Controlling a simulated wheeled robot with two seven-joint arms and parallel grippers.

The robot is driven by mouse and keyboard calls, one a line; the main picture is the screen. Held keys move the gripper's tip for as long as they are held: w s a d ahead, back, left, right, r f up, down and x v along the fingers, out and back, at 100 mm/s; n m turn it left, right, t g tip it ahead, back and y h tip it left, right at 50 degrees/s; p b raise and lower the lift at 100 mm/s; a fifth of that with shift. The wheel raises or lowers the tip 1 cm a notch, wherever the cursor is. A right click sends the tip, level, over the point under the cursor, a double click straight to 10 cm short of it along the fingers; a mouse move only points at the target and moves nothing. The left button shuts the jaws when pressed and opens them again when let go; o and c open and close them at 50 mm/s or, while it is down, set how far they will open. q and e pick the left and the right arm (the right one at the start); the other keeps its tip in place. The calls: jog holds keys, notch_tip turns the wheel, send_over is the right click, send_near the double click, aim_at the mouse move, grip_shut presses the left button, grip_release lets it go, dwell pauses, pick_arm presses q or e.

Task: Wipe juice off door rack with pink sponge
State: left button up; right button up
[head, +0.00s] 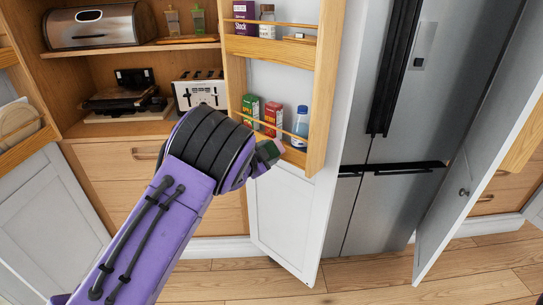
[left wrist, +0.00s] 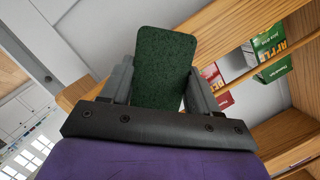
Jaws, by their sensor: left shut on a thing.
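My left gripper (head: 264,157) is shut on a sponge. In the left wrist view the sponge (left wrist: 163,70) shows a dark green face between the two fingers. The gripper is at the lower door rack (head: 316,115), near the left part of its bottom shelf. I cannot tell whether the sponge touches the wood. No juice spill can be made out; my arm and gripper hide part of the shelf. My right gripper is not in view.
The lower rack holds a green apple carton (head: 250,108), a red carton (head: 273,118) and a blue-capped bottle (head: 301,122), close to my gripper. A thin rail runs across its front. A toaster (head: 199,88) stands in the cabinet behind. The fridge (head: 412,100) is at right.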

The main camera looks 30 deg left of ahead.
pick_arm(q)
jog(key=w+a, duration=0.1)
jog(key=a, duration=0.5)
jog(key=shift+w, duration=0.35)
jog(key=shift+s+a+p, duration=0.1)
jog(key=shift+s+a, duration=0.2)
jog(key=shift+s, duration=0.65)
jog(key=shift+s+a+p, duration=0.15)
jog(key=shift+s+a, duration=0.1)
jog(key=shift+s, duration=0.7)
jog(key=shift+s+a+p, duration=0.1)
jog(key=shift+s+a, duration=0.2)
jog(key=shift+s, duration=0.65)
jog(key=shift+s, duration=0.1)
jog(key=s, duration=0.2)
jog(key=shift+s+a, duration=0.35)
jog(key=shift+a, duration=0.05)
